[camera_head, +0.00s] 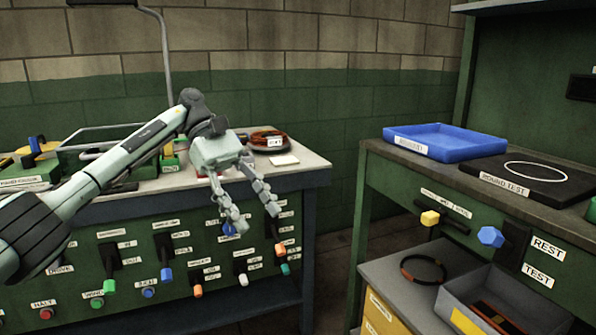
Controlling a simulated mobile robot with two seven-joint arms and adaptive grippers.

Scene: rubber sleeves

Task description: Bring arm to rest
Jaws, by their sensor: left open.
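My left arm (95,182) comes in from the left and reaches over the front edge of the left bench. My left gripper (257,221) hangs at its end, fingers pointing down and slightly right. Its fingers are spread apart and nothing shows between them. It is in front of the bench's green switch panel, whose levers are partly hidden behind it. I cannot tell how far the fingers are from the panel. My right gripper is not in view.
The left bench (310,163) holds a dark dish (268,146) and a white card (284,160). On the right bench are a blue tray (450,134) and a black mat (500,180) with a white ring (535,164). Below is a grey bin (462,296). A floor gap separates the benches.

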